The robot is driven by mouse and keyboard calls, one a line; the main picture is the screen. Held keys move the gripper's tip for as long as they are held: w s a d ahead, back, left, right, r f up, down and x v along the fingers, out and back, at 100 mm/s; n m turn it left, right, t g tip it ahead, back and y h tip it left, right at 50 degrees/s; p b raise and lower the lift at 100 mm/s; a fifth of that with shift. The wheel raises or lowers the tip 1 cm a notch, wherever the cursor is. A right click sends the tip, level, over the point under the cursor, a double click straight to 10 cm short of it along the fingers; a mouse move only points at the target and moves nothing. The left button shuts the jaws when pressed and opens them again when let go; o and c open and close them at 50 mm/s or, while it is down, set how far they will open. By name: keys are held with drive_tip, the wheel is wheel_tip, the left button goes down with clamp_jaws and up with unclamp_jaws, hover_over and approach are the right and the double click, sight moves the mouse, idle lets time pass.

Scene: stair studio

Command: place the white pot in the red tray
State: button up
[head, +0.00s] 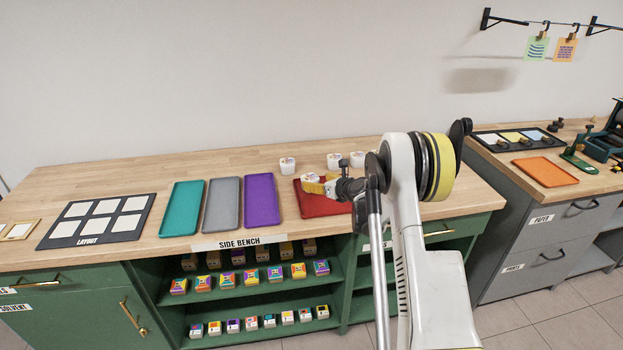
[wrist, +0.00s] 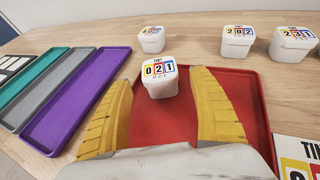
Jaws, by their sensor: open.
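A white pot with a lid label reading 021 (wrist: 160,80) sits upright between the two yellow fingers of my gripper (wrist: 168,98). It appears to rest on the floor of the red tray (wrist: 240,100), near the tray's far left part. In the head view the same pot (head: 310,177) shows at the left of the red tray (head: 298,201), just beyond my gripper (head: 317,187). The fingers are spread, with visible gaps on both sides of the pot. My arm hides the right part of the tray in the head view.
Several other white pots stand behind the tray, including one at the left (wrist: 151,39), a 202 pot (wrist: 237,41) and a 231 pot (wrist: 293,43). Another lid (wrist: 298,150) shows at the lower right. Purple (head: 262,200), grey (head: 222,205) and teal (head: 182,208) trays lie left, empty.

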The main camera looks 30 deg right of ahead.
drive_tip(key=p+v, duration=0.1)
drive_tip(key=v, duration=0.5)
drive_tip(key=shift+r, duration=0.15)
drive_tip(key=shift+s+a+r, duration=0.15)
drive_tip(key=shift+s+r, duration=0.1)
drive_tip(key=shift+s, duration=0.05)
drive_tip(key=s+a+r+n+g, duration=0.2)
drive_tip(key=s+a+r+n, duration=0.45)
drive_tip(key=a+n, duration=0.2)
drive_tip(key=s+a+r+n+g, duration=0.2)
drive_tip(key=s+a+r+n, duration=0.3)
drive_tip(key=a+r+n, duration=0.3)
drive_tip(key=s+a+n+g, duration=0.1)
drive_tip(key=s+a+n, duration=0.2)
drive_tip(key=s+n, duration=0.3)
drive_tip(key=s+a+n+h, duration=0.1)
drive_tip(key=s+a+n, duration=0.2)
drive_tip(key=s, duration=0.9)
drive_tip(key=s+a+n+g, duration=0.1)
drive_tip(key=s+a+n, duration=0.2)
drive_tip(key=s+n, duration=0.6)
drive_tip(key=shift+s+r+g, duration=0.2)
drive_tip(key=shift+s+g, duration=0.1)
drive_tip(key=shift+s, duration=0.3)
